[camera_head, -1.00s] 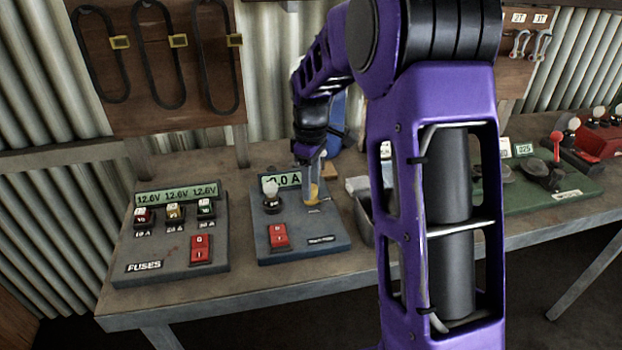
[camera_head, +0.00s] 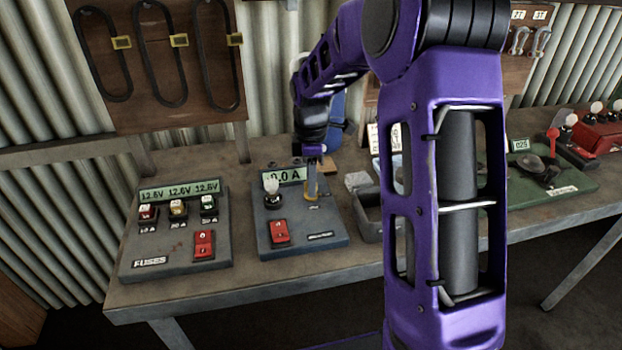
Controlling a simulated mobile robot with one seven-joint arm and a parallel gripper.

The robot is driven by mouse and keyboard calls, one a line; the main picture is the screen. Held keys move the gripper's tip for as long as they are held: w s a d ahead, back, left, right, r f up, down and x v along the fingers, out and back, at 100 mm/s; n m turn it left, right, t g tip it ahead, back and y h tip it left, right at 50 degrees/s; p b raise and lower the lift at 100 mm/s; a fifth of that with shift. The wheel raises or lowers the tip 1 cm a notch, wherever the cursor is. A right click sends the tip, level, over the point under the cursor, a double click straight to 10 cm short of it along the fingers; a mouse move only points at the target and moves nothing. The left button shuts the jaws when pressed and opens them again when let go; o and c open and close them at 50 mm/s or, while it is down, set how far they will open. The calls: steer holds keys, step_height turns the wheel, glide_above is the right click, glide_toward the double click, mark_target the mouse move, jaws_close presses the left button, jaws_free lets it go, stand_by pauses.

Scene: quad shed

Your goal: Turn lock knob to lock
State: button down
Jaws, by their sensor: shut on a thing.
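A blue-grey panel box (camera_head: 264,238) stands on the bench, with a display reading 0.0 A, a red rocker switch (camera_head: 280,232) and a pale round-topped knob (camera_head: 271,190) at its left.
A grey fuse box (camera_head: 180,255) with a red switch stands close on the left. A grey open bin (camera_head: 368,220) is close on the right, partly behind my arm. A green panel (camera_head: 560,190) and red unit (camera_head: 598,140) stand farther right. The bench front is clear.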

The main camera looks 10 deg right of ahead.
stand_by(0.3)
steer(key=c, duration=0.5)
jaws_free()
steer(key=shift+r, duration=0.15)
step_height(320, 180, up, 17)
steer(key=p, duration=0.1)
steer(key=shift+r, duration=0.1)
